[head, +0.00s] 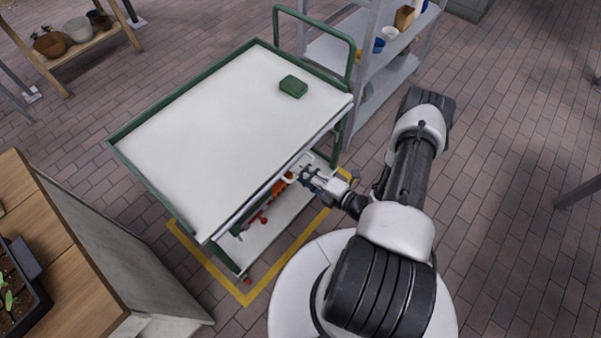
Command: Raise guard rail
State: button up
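A cart with a green frame and a white top (225,125) stands in front of me. Green raised edges run along its far and left sides. Along its near side, a pale grey guard rail (262,186) appears as a thin bar at the top's edge, seen steeply from above; how far it hangs down is hard to tell. My gripper (301,172) is at this near side, right of its middle, close to a small white handle (289,179). Whether the fingers touch or enclose the handle is too small to tell.
A green block (293,86) lies on the cart top's right part. Red-orange items (279,188) show on the lower shelf. A yellow floor outline (247,297) surrounds the cart. A wooden-topped counter (45,250) stands left, a grey shelf (325,52) behind. Open brick floor lies right.

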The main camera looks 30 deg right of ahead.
jog(key=shift+x, duration=1.3)
jog(key=shift+c, duration=0.3)
grip_shut()
